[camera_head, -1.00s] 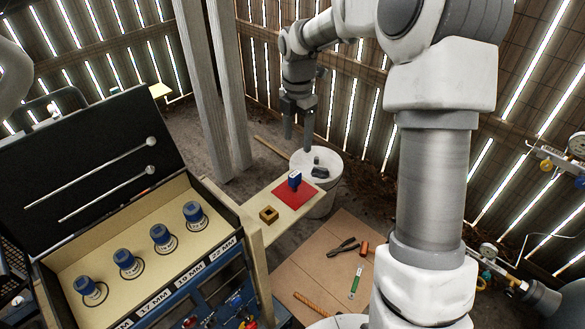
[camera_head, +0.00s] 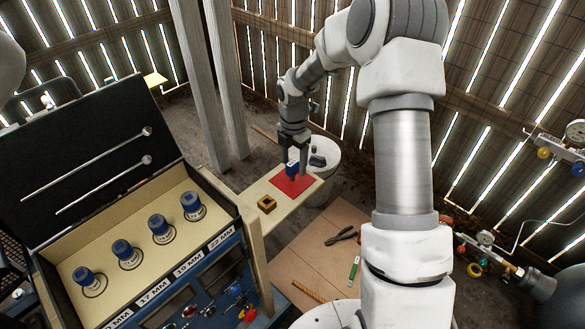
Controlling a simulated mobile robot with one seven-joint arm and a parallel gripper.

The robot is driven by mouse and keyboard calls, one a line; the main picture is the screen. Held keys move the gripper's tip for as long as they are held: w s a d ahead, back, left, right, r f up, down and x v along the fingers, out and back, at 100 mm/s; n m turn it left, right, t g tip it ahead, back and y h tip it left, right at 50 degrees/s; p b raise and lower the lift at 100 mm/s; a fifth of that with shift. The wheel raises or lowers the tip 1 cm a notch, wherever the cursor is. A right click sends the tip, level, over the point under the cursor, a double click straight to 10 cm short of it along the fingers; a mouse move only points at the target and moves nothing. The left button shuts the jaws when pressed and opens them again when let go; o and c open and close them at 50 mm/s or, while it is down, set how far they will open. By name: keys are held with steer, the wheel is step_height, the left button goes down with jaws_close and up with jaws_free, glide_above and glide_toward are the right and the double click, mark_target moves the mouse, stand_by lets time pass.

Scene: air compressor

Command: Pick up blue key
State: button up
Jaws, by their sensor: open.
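The blue key (camera_head: 291,169) is a small blue block standing on a red mat (camera_head: 289,186) near the far end of a narrow wooden board. My gripper (camera_head: 294,165) points down over the mat with its jaws open. One finger is just right of the blue key and the other is partly hidden near its left side. I cannot tell whether the fingers touch it.
A small brass-coloured square block (camera_head: 266,204) sits on the wooden board (camera_head: 253,198). An open case (camera_head: 120,270) with several blue-capped sockets stands at left. A white bucket (camera_head: 326,157) is behind the board. Pliers (camera_head: 342,236) lie on the floor panel.

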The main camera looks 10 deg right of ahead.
mark_target(292, 172)
step_height(292, 172, down, 4)
steer(key=shift+a+f, duration=0.15)
steer(key=shift+f, duration=0.05)
steer(key=shift+c, duration=0.3)
jaws_close()
